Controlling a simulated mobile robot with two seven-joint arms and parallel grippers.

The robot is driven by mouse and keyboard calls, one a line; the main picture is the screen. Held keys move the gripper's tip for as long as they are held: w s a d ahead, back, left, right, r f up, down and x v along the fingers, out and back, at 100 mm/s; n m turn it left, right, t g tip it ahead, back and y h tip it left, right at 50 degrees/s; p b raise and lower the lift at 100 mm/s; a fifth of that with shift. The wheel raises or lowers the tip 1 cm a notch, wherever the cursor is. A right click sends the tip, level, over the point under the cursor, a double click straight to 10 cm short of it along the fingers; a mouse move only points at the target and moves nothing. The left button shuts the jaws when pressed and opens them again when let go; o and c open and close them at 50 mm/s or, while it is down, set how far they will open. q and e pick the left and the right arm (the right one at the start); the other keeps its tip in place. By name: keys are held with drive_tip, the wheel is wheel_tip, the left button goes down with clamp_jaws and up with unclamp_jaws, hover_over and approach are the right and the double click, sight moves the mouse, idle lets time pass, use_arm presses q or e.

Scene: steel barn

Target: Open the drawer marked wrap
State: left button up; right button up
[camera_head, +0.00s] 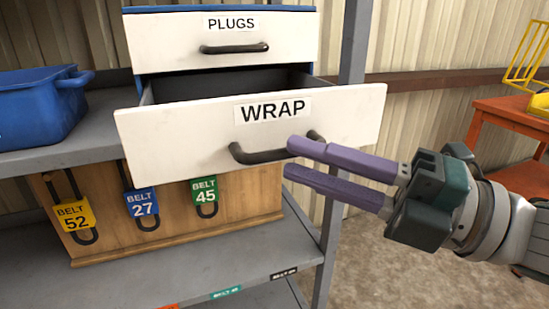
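The drawer marked WRAP (190,137) has a white front and stands pulled out from its cabinet, with its dark inside showing behind the front. Its dark bar handle (262,156) is below the label. My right gripper (289,160) has purple fingers pointing left at the handle's right part. The fingers are apart, with nothing seen between the tips. The upper finger covers part of the handle; I cannot tell whether it touches it. My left gripper is not in view.
The PLUGS drawer (165,42) above is shut. A blue bin (35,110) stands on the shelf at left. A wooden board (175,197) with several belt tags sits below. A grey shelf post (329,232) is beside the drawer. An orange table (510,110) stands at right.

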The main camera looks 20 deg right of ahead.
drive_tip(key=r+v, duration=0.1)
drive_tip(key=v, duration=0.5)
drive_tip(key=shift+s+d+f, duration=0.2)
drive_tip(key=shift+f, duration=0.3)
drive_tip(key=s+r+m+g+h+p, duration=0.2)
drive_tip(key=s+m+g+h+p, duration=0.95)
drive_tip(key=m, duration=1.55)
wheel_tip(320, 180, up, 38)
drive_tip(key=s+t+h+p, duration=0.2)
drive_tip(key=h+p, duration=0.1)
drive_tip(key=p, duration=3.8)
drive_tip(key=shift+s, duration=0.3)
